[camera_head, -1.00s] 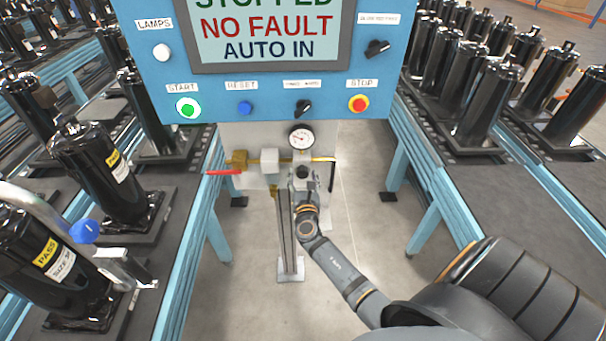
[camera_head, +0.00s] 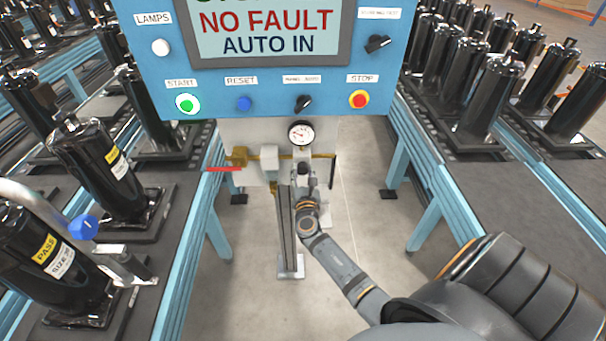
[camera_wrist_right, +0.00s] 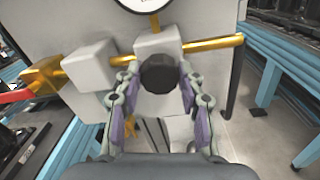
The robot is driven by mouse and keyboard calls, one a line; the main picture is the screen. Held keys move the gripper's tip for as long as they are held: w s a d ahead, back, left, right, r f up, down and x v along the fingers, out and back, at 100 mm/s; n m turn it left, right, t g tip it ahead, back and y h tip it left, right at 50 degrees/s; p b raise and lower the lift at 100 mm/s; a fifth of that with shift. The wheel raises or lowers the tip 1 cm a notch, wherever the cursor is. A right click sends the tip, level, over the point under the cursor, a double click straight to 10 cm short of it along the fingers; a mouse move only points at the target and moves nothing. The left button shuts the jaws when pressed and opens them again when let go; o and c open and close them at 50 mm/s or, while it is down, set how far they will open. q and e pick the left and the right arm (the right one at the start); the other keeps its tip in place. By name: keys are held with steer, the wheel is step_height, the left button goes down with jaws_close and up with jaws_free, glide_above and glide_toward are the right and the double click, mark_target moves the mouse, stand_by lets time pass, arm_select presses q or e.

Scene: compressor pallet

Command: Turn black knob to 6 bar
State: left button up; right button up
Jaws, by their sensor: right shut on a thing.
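The black knob (camera_wrist_right: 158,73) sits on the front of a grey regulator block (camera_wrist_right: 158,43) on a brass pipe. In the right wrist view my right gripper (camera_wrist_right: 159,88) has one finger on each side of the knob and is shut on it. In the head view the right gripper (camera_head: 305,178) is at the knob (camera_head: 302,167), below the round pressure gauge (camera_head: 301,134). The gauge's dial is too small to read exactly; only its lower rim shows in the wrist view (camera_wrist_right: 140,3). My left gripper is not in view.
A blue panel (camera_head: 135,60) with a screen reading NO FAULT, AUTO IN, and several buttons stands above. A red-handled valve (camera_head: 224,168) is left of the regulator. A grey post (camera_head: 287,230) stands close by my right gripper. Conveyors with black cylinders flank both sides.

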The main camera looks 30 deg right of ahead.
steer(key=shift+f+m+b, duration=0.25)
steer(key=shift+m+b, duration=0.35)
steer(key=shift+b, duration=0.1)
steer(key=m+b, duration=0.8)
steer(key=shift+f, duration=0.15)
steer(key=m+b, duration=0.9)
steer(key=shift+f+m+h, duration=0.1)
steer(key=shift+m+h, duration=0.2)
steer(key=shift+h, duration=0.1)
steer(key=m+b, duration=0.3)
steer(key=m, duration=0.1)
steer(key=shift+m+b, duration=0.75)
steer(key=shift+m, duration=0.25)
steer(key=o, duration=1.2)
steer(key=shift+r, duration=0.25)
